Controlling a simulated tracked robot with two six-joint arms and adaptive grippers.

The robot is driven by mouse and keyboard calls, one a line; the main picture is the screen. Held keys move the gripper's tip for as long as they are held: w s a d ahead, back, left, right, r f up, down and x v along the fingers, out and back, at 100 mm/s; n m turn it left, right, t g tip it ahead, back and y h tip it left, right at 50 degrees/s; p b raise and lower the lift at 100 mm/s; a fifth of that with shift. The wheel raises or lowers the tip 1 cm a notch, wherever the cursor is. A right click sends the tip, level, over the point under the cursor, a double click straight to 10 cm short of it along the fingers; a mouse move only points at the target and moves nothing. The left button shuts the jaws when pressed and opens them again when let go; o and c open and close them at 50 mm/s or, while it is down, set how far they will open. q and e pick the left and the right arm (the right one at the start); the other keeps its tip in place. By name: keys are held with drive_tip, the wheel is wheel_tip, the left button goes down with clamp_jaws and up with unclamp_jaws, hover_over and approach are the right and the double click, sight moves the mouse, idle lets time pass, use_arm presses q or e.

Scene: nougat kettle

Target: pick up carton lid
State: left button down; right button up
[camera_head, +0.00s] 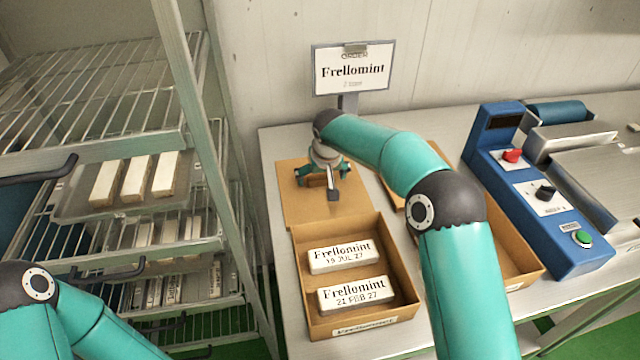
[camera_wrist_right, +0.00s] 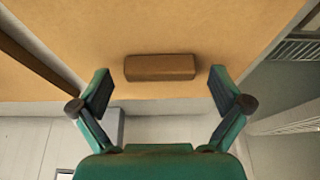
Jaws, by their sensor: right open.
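The carton lid (camera_head: 295,207) is a flat tan cardboard panel lying behind the front carton (camera_head: 300,275); I cannot tell whether they touch. In the right wrist view the lid (camera_wrist_right: 215,30) fills the upper part, with a brown raised block (camera_wrist_right: 160,67) on it. My right gripper (camera_head: 322,178) is above the lid, open. Its fingers (camera_wrist_right: 160,85) stand on either side of the block with gaps. My left arm shows at the lower left, its gripper out of view.
The front carton holds two labelled Frellomint bars (camera_head: 342,256). A second carton (camera_head: 515,262) is partly hidden by my right arm. A blue machine (camera_head: 540,200) stands right, a Frellomint sign (camera_head: 352,72) behind. A wire rack (camera_head: 110,90) with trays of bars stands left.

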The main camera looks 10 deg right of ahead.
drive_tip(key=shift+c, duration=0.2)
drive_tip(key=c, duration=1.2)
drive_tip(key=shift+o, duration=0.2)
drive_tip(key=shift+r, duration=0.1)
